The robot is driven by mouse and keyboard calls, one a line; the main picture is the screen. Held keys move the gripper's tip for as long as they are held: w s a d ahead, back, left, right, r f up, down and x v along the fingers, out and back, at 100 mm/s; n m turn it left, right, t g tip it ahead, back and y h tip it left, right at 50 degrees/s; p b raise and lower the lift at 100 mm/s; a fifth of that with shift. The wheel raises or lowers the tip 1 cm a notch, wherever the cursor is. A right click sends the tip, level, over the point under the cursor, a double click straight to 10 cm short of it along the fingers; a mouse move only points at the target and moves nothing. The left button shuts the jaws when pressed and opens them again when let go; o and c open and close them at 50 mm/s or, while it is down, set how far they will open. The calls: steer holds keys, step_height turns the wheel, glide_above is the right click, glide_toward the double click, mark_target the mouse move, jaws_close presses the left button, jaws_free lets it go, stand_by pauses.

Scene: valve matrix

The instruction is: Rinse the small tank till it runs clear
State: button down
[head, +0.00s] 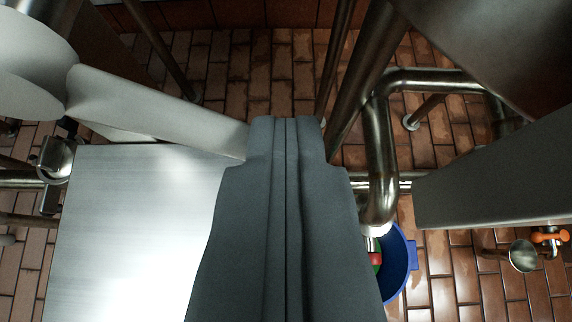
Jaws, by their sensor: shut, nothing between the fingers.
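My gripper (287,124) fills the lower middle of the view, its two dark grey fingers pressed together with nothing between them. A steel pipe (380,150) bends down to the right of my gripper. Below its lower end is a blue bucket (402,265), partly hidden by my gripper. A small red and green part (375,259) shows at the bucket's opening. The water's clearness cannot be seen.
A valve with an orange handle (550,237) is at the far right. A flat shiny metal surface (130,230) lies at lower left. Steel legs and horizontal pipes cross the view. Brown tiled floor (460,270) is bare right of the bucket.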

stand_by(0.5)
steer(key=v, duration=1.7)
steer(key=shift+s, duration=0.15)
